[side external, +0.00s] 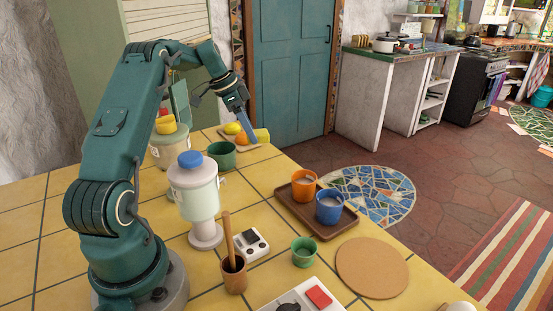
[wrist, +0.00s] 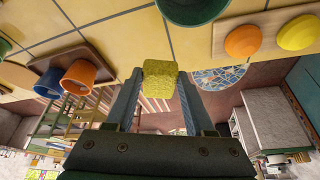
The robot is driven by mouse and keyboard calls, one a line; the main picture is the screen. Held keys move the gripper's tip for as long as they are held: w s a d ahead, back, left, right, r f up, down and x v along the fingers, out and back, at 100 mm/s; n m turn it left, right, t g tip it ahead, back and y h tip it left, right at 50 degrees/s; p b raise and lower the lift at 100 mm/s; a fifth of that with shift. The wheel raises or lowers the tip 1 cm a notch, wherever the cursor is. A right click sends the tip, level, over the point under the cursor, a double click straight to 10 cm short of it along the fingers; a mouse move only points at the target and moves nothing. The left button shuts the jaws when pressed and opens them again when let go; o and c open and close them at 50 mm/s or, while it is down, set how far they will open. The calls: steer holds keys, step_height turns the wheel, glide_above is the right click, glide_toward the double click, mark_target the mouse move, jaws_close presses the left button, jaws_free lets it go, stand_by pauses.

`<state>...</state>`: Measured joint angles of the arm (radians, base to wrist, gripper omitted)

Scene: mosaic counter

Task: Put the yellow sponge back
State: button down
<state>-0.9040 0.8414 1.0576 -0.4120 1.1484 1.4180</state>
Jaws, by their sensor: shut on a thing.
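The yellow sponge (side external: 262,135) is a small block held between the fingertips of my gripper (side external: 252,138), near the far edge of the tiled counter. In the wrist view the sponge (wrist: 159,72) sits between the two blue fingers of my gripper (wrist: 159,84), which is shut on it. Its sides at the fingers are partly hidden. I cannot tell whether the sponge touches the counter.
A brown tray (side external: 325,230) holds orange and blue mugs. A blender (side external: 199,195) stands nearer my base. A round cork mat (side external: 372,267) is bare.

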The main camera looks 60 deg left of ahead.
mark_target(264, 160)
steer(key=w+n, duration=0.1)
steer(key=w+a+n+y, duration=0.1)
steer(key=n, duration=0.1)
steer(key=shift+w+a+r+n, duration=0.15)
steer(key=shift+w+n, duration=0.05)
steer(key=shift+n, duration=0.1)
steer(key=f, duration=0.2)
steer(key=w+f, duration=0.1)
steer(key=shift+d+f+n+y, duration=0.2)
steer(key=shift+f+n+y, duration=0.1)
steer(key=shift+f, duration=2.2)
steer(key=shift+f, duration=0.1)
steer(key=shift+c, duration=1.4)
jaws_free()
